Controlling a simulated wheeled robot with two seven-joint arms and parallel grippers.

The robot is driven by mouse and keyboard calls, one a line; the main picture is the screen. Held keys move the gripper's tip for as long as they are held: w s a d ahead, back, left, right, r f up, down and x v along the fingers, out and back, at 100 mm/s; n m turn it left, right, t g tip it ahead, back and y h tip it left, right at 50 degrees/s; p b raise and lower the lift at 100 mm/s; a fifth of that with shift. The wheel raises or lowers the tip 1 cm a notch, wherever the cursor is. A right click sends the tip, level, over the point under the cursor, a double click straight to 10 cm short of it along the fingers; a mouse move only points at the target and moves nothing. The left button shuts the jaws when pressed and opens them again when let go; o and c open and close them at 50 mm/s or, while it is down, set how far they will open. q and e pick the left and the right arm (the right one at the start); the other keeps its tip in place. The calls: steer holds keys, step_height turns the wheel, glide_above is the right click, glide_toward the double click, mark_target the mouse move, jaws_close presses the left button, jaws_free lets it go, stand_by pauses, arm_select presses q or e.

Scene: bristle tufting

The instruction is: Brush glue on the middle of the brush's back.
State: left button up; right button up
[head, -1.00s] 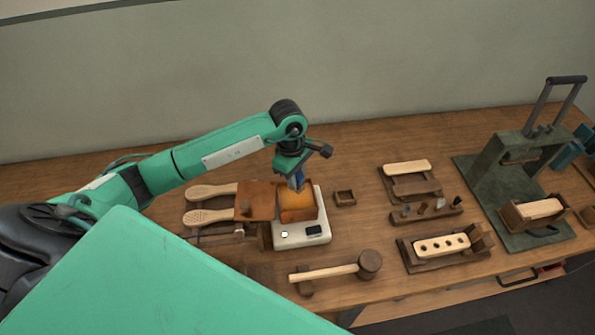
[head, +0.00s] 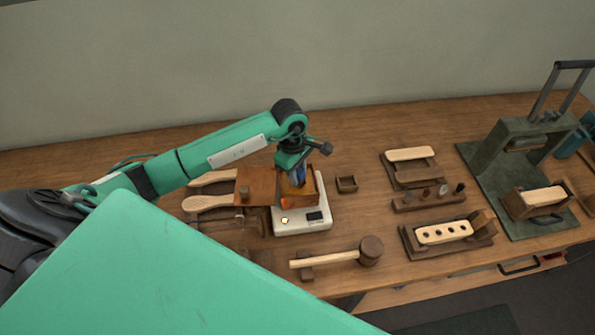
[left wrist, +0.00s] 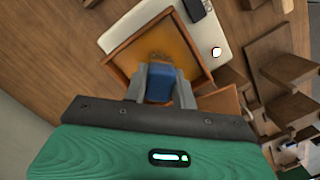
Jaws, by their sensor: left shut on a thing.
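My left gripper (head: 298,176) is shut on a blue-handled tool, likely the glue brush (left wrist: 160,83). It holds the tool over or in a square wooden box with amber contents (head: 313,187); the tool's lower end is hard to make out. The box also shows in the left wrist view (left wrist: 181,50), with the gripper at its edge. A pale block with a row of holes (head: 444,232) lies in a wooden holder. Another pale block (head: 410,154) lies on a holder behind it. Which is the brush's back, I cannot tell. My right gripper is not in view.
The box stands on a white device (head: 303,217). A brown panel (head: 258,186) and two pale paddles (head: 208,203) lie left of it. A mallet (head: 335,257) lies in front.

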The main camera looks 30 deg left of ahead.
mark_target(299, 172)
arm_select(q)
steer(key=shift+f+b, duration=0.5)
steer(key=shift+b, duration=0.05)
stand_by(0.5)
steer(key=shift+f+b, duration=0.1)
steer(key=shift+b, duration=0.25)
stand_by(1.6)
steer(key=shift+r+p, duration=1.35)
steer(key=shift+r, duration=2.25)
